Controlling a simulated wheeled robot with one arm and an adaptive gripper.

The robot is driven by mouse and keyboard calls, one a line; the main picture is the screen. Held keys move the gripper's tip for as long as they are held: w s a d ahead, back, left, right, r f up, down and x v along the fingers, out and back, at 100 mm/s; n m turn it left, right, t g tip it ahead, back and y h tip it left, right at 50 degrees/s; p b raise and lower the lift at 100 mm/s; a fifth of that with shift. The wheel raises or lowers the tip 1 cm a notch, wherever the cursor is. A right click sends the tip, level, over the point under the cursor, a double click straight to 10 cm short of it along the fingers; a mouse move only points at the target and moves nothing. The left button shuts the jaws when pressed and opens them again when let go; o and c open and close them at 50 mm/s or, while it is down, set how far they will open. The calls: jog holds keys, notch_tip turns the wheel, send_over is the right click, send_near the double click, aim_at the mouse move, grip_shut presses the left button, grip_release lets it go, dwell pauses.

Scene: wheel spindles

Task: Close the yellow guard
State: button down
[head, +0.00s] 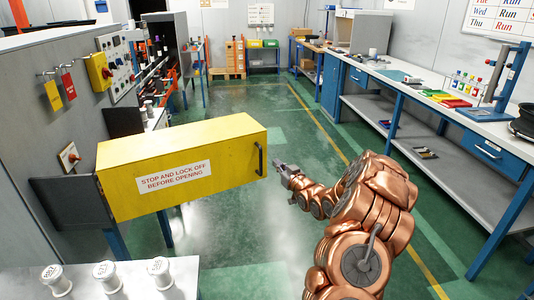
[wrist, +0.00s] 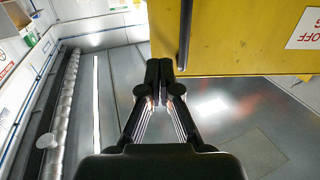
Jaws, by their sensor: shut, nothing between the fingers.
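The yellow guard (head: 175,170) is a long box with a "STOP AND LOCK OFF BEFORE OPENING" label. It stands swung out from the grey machine at left, over the floor. Its dark bar handle (head: 259,158) is near its right end. My gripper (head: 278,166) is shut and empty, just right of the handle in the head view. In the wrist view my shut fingertips (wrist: 166,68) are beside the lower end of the handle (wrist: 185,35), with the guard (wrist: 235,30) at upper right. I cannot tell whether they touch.
A dark plate (head: 70,203) is at the guard's left end. White labelled spindles (head: 105,275) stand on a surface at bottom left. A long workbench (head: 440,105) with trays and bottles runs along the right. The green floor (head: 245,215) between is clear.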

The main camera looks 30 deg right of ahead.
aim_at(266, 154)
jog(key=w+p, duration=0.2)
jog(key=w, duration=0.7)
jog(key=shift+d, duration=0.15)
jog(key=shift+f, duration=0.1)
